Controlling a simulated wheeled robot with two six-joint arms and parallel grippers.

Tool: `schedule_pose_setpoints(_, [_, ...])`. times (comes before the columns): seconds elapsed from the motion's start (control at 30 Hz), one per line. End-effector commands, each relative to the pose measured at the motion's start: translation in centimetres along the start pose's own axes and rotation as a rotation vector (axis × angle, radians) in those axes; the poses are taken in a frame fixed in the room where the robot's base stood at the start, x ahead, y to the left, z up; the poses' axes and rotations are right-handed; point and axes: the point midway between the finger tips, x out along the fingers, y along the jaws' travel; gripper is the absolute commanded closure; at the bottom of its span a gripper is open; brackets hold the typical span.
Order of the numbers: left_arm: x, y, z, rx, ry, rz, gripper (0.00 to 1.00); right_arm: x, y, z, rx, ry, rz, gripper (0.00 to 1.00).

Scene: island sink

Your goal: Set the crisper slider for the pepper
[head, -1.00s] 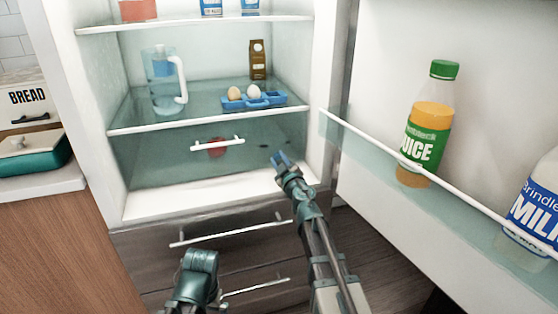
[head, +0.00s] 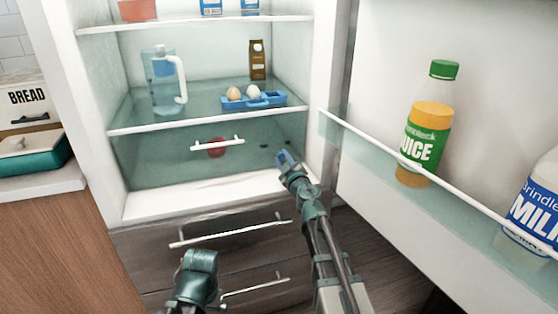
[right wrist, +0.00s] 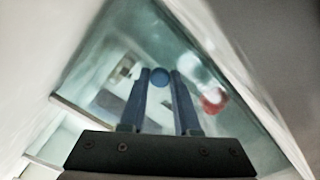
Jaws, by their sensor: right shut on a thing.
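The crisper is the clear teal-tinted drawer (head: 160,169) at the bottom of the open fridge, with a white bar handle. The red pepper (head: 216,149) shows behind its front, and as a blurred red shape in the right wrist view (right wrist: 213,100). My right gripper (head: 285,158) is at the right part of the crisper front. In the right wrist view its fingers (right wrist: 160,78) are shut on a round blue knob, which I take for the slider (right wrist: 160,77). The slider's track is not clear. Only a link of my left arm shows at the bottom; its fingers are hidden.
A shelf above holds a pitcher (head: 164,80), a blue egg tray (head: 254,101) and a brown carton (head: 257,60). The open door on the right holds a juice bottle (head: 427,125) and a milk bottle (head: 535,207). Closed lower drawers have long bar handles (head: 235,234).

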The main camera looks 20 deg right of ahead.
Motion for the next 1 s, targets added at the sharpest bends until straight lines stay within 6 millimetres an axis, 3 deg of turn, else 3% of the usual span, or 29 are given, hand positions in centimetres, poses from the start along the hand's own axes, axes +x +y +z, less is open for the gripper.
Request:
schedule_pose_setpoints(0.13, [0.0, 0.0, 0.0, 0.000, 0.000, 0.000, 0.00, 0.1, 2.1, 1.7, 0.000, -0.002, 0.003, 1.00])
schedule_pose_setpoints(0.43, [0.0, 0.0, 0.0, 0.000, 0.000, 0.000, 0.00, 0.0, 2.5, 2.0, 0.000, -0.003, 0.003, 1.00])
schedule_pose_setpoints(0.47, [0.0, 0.0, 0.0, 0.000, 0.000, 0.000, 0.00, 0.0, 2.5, 2.0, 0.000, -0.003, 0.004, 0.64])
schedule_pose_setpoints(0.6, [0.0, 0.0, 0.0, 0.000, 0.000, 0.000, 0.00, 0.0, 2.5, 2.0, 0.000, -0.002, 0.003, 0.39])
schedule_pose_setpoints(1.0, [0.0, 0.0, 0.0, 0.000, 0.000, 0.000, 0.00, -0.2, 2.2, 1.8, 0.000, 0.000, 0.001, 0.38])
